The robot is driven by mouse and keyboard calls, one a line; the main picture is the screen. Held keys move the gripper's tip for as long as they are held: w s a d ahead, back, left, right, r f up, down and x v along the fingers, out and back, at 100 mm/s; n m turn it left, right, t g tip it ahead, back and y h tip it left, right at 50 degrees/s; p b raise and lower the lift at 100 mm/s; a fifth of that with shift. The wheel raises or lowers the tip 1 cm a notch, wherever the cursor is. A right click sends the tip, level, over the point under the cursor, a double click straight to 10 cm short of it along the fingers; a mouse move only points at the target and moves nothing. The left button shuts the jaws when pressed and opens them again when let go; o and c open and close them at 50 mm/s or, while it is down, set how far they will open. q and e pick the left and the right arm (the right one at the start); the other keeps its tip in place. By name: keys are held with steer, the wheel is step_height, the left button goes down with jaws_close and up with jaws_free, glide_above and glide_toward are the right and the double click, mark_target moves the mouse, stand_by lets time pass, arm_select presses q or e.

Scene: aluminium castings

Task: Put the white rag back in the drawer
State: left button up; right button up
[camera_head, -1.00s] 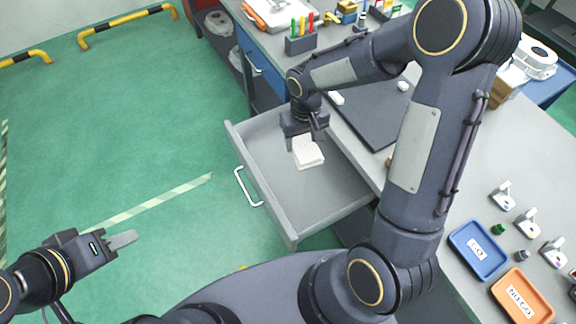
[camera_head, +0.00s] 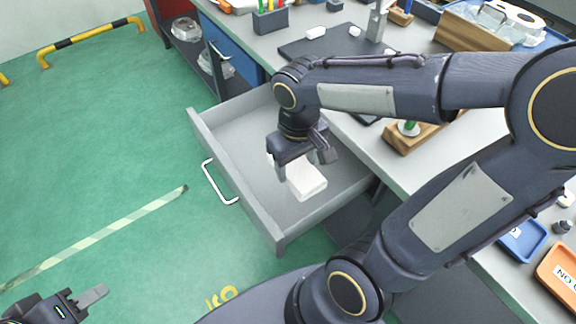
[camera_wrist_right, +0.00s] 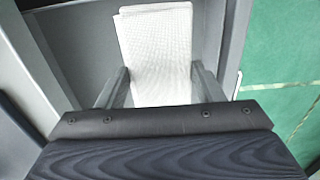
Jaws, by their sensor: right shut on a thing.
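The white rag (camera_head: 308,184) is a folded, flat pad. My right gripper (camera_head: 304,166) is shut on it, with one finger at each side. In the right wrist view the rag (camera_wrist_right: 157,42) sticks out past the fingers of my right gripper (camera_wrist_right: 162,84). The grey drawer (camera_head: 230,138) is pulled open under the table, and the rag is within its outline. I cannot tell whether the rag touches the drawer floor. My left gripper (camera_head: 90,297) is at the bottom left, far from the drawer; only one finger shows clearly.
The drawer's white handle (camera_head: 217,183) faces the open green floor (camera_head: 110,150). The grey tabletop (camera_head: 478,150) above holds a dark mat (camera_head: 300,48), a wooden block (camera_head: 415,140), a pen holder (camera_head: 270,20), and blue (camera_head: 522,240) and orange (camera_head: 560,272) trays.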

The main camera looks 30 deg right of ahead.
steer(key=shift+s+f, duration=0.35)
steer(key=shift+f, duration=0.1)
steer(key=shift+d+f+b, duration=0.1)
steer(key=shift+d+b, duration=0.05)
steer(key=shift+b, duration=0.15)
steer(key=w+d+f, duration=0.2)
steer(key=w, duration=0.1)
steer(key=w+d+f, duration=0.2)
steer(key=w+f, duration=0.1)
steer(key=w, duration=0.1)
steer(key=w+d+f+b, duration=0.1)
steer(key=w+d+f, duration=0.1)
steer(key=w+f, duration=0.1)
steer(key=shift+w+d+f, duration=0.1)
steer(key=shift+w+f, duration=0.15)
steer(key=shift+w, duration=0.3)
steer(key=shift+w+d+f, duration=0.2)
steer(key=shift+w+f, duration=0.1)
steer(key=shift+f, duration=0.2)
steer(key=shift+w+f+b, duration=0.1)
steer(key=shift+f+b, duration=0.35)
steer(key=shift+f, duration=1.1)
arm_select(q)
step_height(320, 180, down, 3)
steer(key=shift+f, duration=0.15)
